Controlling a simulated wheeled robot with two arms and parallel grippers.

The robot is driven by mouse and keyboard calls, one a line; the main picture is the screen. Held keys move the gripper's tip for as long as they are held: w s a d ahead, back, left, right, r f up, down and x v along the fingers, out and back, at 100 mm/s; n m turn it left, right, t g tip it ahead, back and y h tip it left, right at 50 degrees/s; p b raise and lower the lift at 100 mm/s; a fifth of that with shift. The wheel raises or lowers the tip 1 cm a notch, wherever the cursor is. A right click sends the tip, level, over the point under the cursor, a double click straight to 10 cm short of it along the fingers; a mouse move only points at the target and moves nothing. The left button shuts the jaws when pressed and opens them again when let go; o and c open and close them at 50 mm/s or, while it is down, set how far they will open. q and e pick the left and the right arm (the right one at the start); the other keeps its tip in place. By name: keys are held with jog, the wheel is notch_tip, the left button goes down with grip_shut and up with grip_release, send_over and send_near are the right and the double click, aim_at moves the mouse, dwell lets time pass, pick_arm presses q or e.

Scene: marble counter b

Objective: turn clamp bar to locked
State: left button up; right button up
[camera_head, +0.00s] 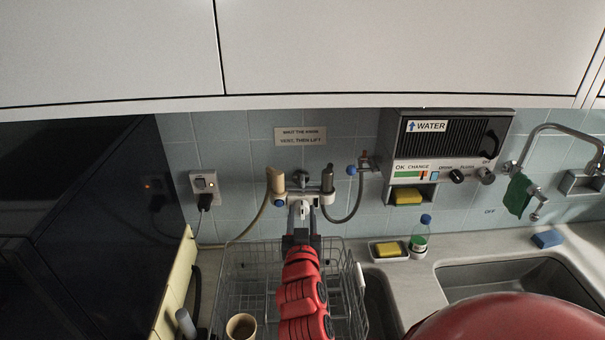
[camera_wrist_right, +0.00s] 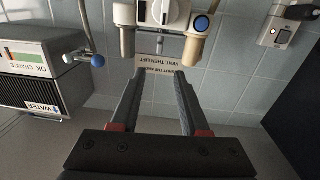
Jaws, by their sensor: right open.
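My right gripper (camera_head: 303,212) is open and empty, pointing at the middle of the fitting from the front. Its fingers (camera_wrist_right: 158,78) show apart in the wrist view. My left gripper is not in view.
A wire rack (camera_head: 245,275) with a tan cup (camera_head: 241,326) stands below. Hoses hang beside the fitting. A water unit (camera_head: 448,150) is on the wall to the right, a socket (camera_head: 205,184) to the left. A sponge dish (camera_head: 388,257) and bottle (camera_head: 420,240) stand by the sink.

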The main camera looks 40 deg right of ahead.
aim_at(303, 176)
jog(key=p+x, duration=0.2)
jog(key=x, duration=1.3)
jog(key=shift+w+d+f, duration=0.2)
jog(key=shift+w+d, duration=0.1)
jog(key=shift+p+x, duration=0.4)
jog(key=shift+x, duration=0.4)
jog(key=shift+f, duration=0.15)
grip_shut()
